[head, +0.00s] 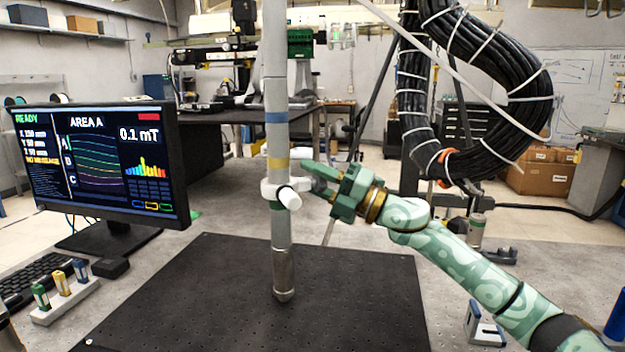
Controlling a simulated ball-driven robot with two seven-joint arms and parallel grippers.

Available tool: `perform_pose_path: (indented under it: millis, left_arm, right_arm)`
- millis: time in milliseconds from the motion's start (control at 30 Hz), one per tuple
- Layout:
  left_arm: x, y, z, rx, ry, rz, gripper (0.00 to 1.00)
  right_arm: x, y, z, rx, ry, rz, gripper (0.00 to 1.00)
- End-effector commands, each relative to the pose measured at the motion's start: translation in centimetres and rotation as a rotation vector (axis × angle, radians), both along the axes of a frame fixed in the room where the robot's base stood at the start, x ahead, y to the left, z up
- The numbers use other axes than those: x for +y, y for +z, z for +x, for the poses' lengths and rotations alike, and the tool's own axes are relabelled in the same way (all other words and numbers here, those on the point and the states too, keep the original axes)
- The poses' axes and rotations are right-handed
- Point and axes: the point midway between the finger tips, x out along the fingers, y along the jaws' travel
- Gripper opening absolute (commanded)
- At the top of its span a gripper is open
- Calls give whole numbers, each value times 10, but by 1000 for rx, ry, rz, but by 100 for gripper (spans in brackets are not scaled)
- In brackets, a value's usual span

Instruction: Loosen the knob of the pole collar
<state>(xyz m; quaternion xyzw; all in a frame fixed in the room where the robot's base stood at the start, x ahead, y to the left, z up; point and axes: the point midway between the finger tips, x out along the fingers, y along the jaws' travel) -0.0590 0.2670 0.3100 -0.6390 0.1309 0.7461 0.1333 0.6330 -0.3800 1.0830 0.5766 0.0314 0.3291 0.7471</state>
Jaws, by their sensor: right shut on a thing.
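A grey upright pole (279,225) with blue and yellow bands stands over the black perforated plate (200,290). A white pole collar (268,188) sits around it just below the yellow band, with a short white cylinder sticking out toward me. My right gripper (313,179), on a green patterned arm, reaches in from the right. It is shut at the right side of the collar, on what appears to be the collar's knob; the fingers mostly hide it. My left gripper is not in view.
A monitor (100,165) reading "AREA A" and "0.1 mT" stands at left, with a keyboard (35,280) and a holder of small coloured pieces (65,300) below. A thick black cable bundle (415,90) hangs behind my right arm. A small blue-grey block (484,325) lies at lower right.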

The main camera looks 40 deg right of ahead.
Motion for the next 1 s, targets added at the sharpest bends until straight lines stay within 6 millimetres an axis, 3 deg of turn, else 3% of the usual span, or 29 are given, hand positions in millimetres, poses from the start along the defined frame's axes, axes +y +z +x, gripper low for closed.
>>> perform_pose_path:
  millis: [67,100,167,200,567,1000]
  left_arm:
    - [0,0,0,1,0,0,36]
    - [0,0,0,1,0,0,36]
    - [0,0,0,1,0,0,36]
    - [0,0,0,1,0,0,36]
    - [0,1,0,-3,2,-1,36]
    - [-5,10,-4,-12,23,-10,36]
  right_arm:
    - [0,1,0,-1,0,0,8]
    - [0,1,0,-1,0,0,34]
    - [0,1,0,0,1,1,50]
    - [0,1,0,0,1,1,53]
    - [-3,-3,-5,3,1,3,53]
    - [-35,-22,-53,2,1,3,53]
